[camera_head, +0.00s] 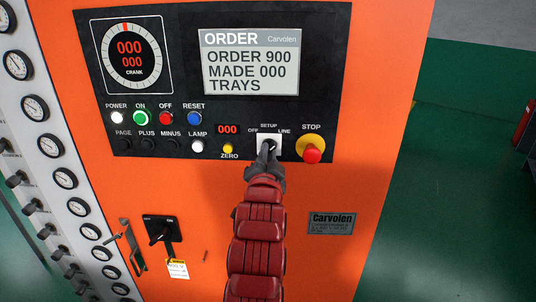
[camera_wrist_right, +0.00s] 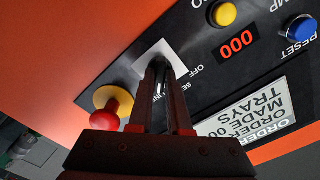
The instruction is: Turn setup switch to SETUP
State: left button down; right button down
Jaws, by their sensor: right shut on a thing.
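The setup switch (camera_head: 274,138) is on a small white plate on the black control panel, with OFF at its left, SETUP above and LINE at its right. My right gripper (camera_head: 267,148) is at the switch, reaching up from below, its fingers shut on the knob. In the right wrist view the fingers (camera_wrist_right: 160,78) meet in front of the switch's white plate (camera_wrist_right: 174,52) and hide most of the knob. I cannot tell which label the knob points to. My left gripper is not in view.
A red STOP button (camera_head: 312,156) on a yellow base sits just right of the switch. A yellow ZERO button (camera_head: 228,149) and a 000 counter (camera_head: 227,129) are to the left. The display (camera_head: 250,65) above reads ORDER 900, MADE 000 TRAYS. A black rotary handle (camera_head: 160,231) is lower left.

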jog(key=shift+n+b, duration=2.85)
jog(key=shift+n, duration=1.45)
jog(key=c, duration=0.9)
grip_release()
jog(key=shift+o, duration=0.2)
